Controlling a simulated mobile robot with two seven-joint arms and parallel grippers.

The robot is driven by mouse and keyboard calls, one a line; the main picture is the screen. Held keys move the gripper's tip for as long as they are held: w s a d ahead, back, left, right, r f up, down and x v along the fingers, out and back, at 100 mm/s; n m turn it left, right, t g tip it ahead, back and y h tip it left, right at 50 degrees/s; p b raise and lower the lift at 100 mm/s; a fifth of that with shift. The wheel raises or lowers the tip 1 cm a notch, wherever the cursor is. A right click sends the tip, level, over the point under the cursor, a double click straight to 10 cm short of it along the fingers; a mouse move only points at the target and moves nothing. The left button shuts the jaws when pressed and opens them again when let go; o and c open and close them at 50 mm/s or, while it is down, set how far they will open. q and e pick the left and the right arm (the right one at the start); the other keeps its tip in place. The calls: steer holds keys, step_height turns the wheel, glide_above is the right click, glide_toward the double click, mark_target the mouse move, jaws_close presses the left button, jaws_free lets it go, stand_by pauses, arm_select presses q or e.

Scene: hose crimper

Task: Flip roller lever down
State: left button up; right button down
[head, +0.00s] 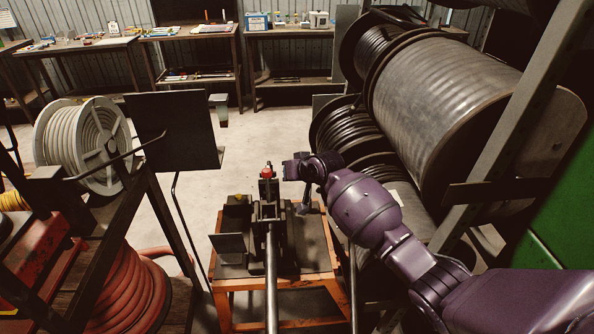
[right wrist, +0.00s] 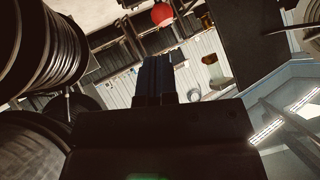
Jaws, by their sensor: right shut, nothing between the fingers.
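The hose crimper (head: 262,225) stands on a small orange-framed table. An upright lever with a red knob (head: 267,171) rises from its top. The red knob also shows in the right wrist view (right wrist: 162,14), near the top edge. My right gripper (head: 287,169) is just right of the knob, at about its height, with a small gap in the head view. Its fingers (right wrist: 155,72) are shut and empty in the wrist view. I cannot tell for certain which part is the roller lever. My left gripper is out of view.
Large cable drums (head: 440,95) stand close on the right, beside my right arm. A cart with a red hose coil (head: 130,290) and a white hose reel (head: 88,145) are on the left. A long grey bar (head: 271,280) extends toward me from the crimper. Workbenches line the back wall.

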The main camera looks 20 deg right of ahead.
steer(key=shift+v, duration=1.7)
steer(key=s+d+f+g+h, duration=0.15)
steer(key=s+f, duration=0.35)
steer(key=s, duration=0.6)
steer(key=s+d+f+g+h, duration=0.15)
steer(key=s+f, duration=0.25)
steer(key=s, duration=0.8)
steer(key=s+d+r+g+h, duration=0.1)
steer(key=s+d+g, duration=0.15)
steer(key=s, duration=0.85)
steer(key=s+d+r+g+h, duration=0.1)
steer(key=s+d, duration=0.2)
steer(key=s, duration=0.9)
steer(key=w+f+t, duration=0.8)
steer(key=f, duration=0.3)
steer(key=shift+f+n+y+b, duration=0.15)
steer(key=shift+n+y+b, duration=0.15)
steer(key=shift+n+b, duration=0.15)
